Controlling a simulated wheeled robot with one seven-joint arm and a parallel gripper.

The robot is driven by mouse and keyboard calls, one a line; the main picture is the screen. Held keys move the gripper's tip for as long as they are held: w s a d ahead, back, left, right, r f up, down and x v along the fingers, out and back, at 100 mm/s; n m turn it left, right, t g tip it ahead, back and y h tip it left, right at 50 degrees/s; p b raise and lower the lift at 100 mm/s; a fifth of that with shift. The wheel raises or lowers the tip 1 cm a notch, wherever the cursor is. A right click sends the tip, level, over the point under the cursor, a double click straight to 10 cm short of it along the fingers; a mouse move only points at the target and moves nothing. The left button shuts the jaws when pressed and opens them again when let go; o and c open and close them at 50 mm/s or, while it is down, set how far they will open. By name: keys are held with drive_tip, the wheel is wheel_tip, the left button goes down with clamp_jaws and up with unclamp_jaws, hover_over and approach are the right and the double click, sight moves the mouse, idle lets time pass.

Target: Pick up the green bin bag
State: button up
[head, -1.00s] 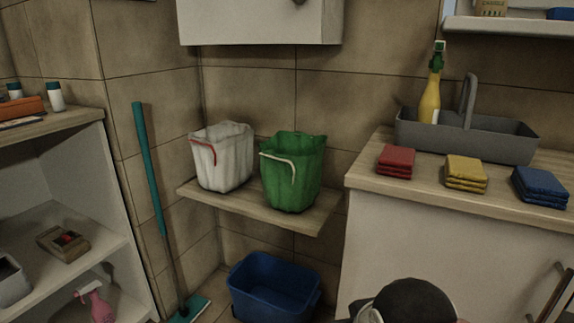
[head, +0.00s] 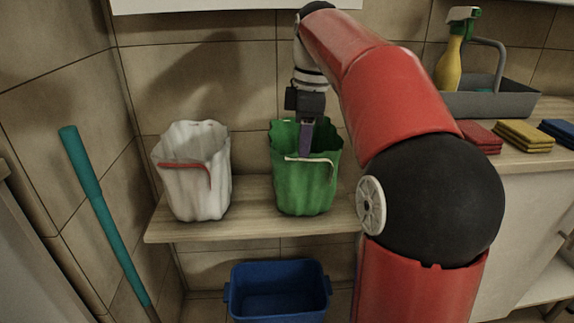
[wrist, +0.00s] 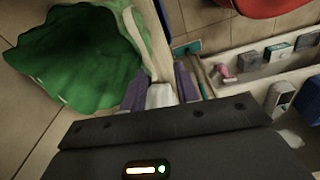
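The green bin bag (head: 304,190) stands upright on the wooden wall shelf, its mouth open and a pale handle or tie across its front. In the head view my gripper (head: 305,150) points down at the mouth of the bag, and a purple finger overlaps its far inner side. In the wrist view the green bag (wrist: 75,55) fills the upper left, beside the left finger. The two purple fingers of my gripper (wrist: 159,85) are apart there. A white shape shows between them, probably the white bag beyond. I cannot tell whether a finger touches the green bag.
A white bag (head: 194,178) with a red handle stands left on the same shelf (head: 250,200). A blue tub (head: 280,290) is below. A teal broom handle (head: 95,200) leans at left.

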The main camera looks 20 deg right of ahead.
sight(309, 171)
drive_tip(key=shift+n+y, duration=0.3)
drive_tip(key=shift+n, duration=0.5)
drive_tip(key=f, duration=0.2)
drive_tip(key=w+d+f+b, duration=0.1)
drive_tip(key=f, duration=0.1)
drive_tip(key=w+d+f+b, duration=0.1)
drive_tip(key=f, duration=0.2)
drive_tip(key=shift+d, duration=0.1)
clamp_jaws()
